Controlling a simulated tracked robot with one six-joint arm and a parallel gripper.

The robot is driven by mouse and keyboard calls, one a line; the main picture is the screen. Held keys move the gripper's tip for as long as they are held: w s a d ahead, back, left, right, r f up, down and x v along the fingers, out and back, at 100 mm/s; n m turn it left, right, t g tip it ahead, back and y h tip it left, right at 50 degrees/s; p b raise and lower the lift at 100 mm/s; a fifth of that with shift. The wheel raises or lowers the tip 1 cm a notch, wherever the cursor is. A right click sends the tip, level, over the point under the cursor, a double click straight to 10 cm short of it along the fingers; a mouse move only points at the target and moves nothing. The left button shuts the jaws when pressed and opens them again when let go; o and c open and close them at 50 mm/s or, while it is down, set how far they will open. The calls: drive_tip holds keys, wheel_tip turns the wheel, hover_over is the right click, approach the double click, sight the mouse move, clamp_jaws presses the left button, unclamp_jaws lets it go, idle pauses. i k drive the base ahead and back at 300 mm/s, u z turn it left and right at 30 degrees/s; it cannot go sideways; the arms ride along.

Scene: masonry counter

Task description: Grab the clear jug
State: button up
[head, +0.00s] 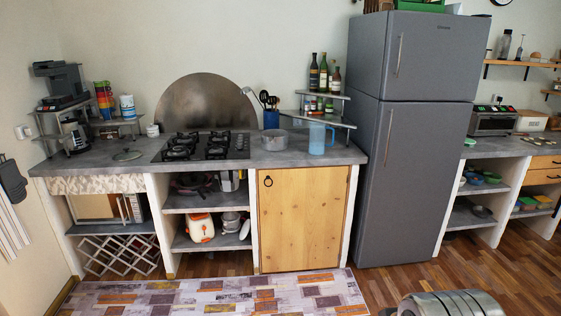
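A clear, blue-tinted jug (317,139) stands upright on the grey masonry counter (345,156), near its right end. Its handle is on the right side, toward the fridge. A metal pot (274,140) stands just left of it, and a corner shelf rises behind it. My gripper is not in view, so its state and its distance from the jug are hidden.
A tall grey fridge (412,150) stands right of the counter. A tiered corner shelf (325,118) with bottles is close behind the jug. A gas hob (205,146) lies left of the pot. A patterned rug (215,296) covers the floor in front.

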sight(317, 145)
drive_tip(key=u, duration=0.45)
drive_tip(key=i, duration=2.9)
drive_tip(key=z, duration=0.2)
drive_tip(key=i, duration=0.85)
drive_tip(key=z, duration=0.25)
